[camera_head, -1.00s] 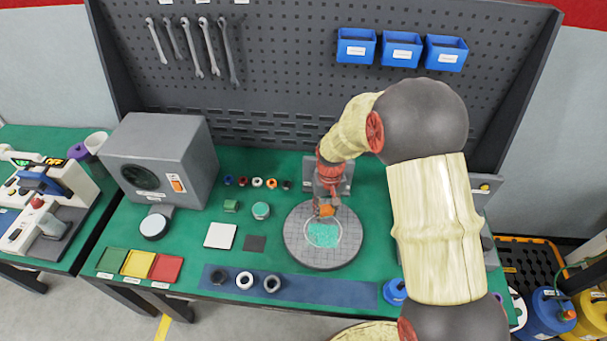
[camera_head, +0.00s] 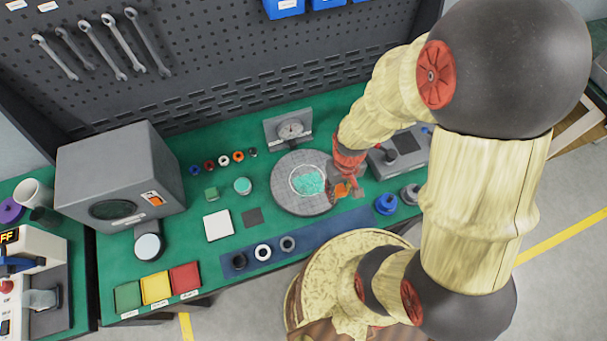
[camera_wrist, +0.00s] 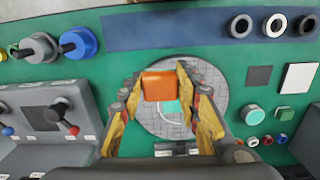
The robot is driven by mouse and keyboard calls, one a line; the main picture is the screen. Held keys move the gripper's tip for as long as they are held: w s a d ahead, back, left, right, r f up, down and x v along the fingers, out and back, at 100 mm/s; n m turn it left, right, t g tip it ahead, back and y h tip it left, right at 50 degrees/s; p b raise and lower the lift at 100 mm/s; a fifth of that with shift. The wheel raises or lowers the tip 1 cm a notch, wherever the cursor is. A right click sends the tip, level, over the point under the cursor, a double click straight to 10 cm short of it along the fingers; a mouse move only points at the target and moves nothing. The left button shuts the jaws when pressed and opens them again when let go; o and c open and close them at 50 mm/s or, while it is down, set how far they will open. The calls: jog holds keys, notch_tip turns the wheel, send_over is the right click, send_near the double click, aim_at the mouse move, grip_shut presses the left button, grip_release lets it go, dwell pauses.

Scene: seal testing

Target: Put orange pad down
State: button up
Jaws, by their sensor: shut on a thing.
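The orange pad (camera_head: 341,190) is a small block held between the fingers of my gripper (camera_head: 346,187), by the right edge of the round grey plate (camera_head: 292,199). The pad (camera_wrist: 158,85) also shows in the wrist view between the two yellow fingers of my gripper (camera_wrist: 160,92). Behind it in that view lies the round plate (camera_wrist: 212,88), and the pad partly hides the teal patch. The teal patch (camera_head: 308,182) lies inside a pale ring on the plate. How high the pad is above the bench is hard to tell.
Green, yellow and red squares (camera_head: 156,288) lie at the front left. A white square (camera_head: 218,225) and a dark square (camera_head: 252,217) lie left of the plate. A blue strip (camera_head: 330,232) holds dark and white rings.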

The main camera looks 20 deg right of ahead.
jog(key=shift+w+a+f, duration=0.1)
jog(key=shift+w+f, duration=0.1)
jog(key=shift+f, duration=0.05)
jog(key=w+a+f, duration=0.3)
jog(key=w+f, duration=0.1)
jog(key=w, duration=0.4)
jog(key=b, duration=0.1)
send_over(308, 182)
jog(key=f, duration=0.5)
jog(key=shift+s, duration=0.25)
jog(key=shift+w+f, duration=0.2)
jog(key=shift+f, duration=0.05)
jog(key=shift+w+f+b, duration=0.15)
jog(key=shift+f+b, duration=0.25)
jog(key=shift+f, duration=1.25)
jog(key=shift+f, duration=0.1)
jog(key=o, duration=0.7)
jog(key=shift+f, duration=0.1)
jog(key=o, duration=0.5)
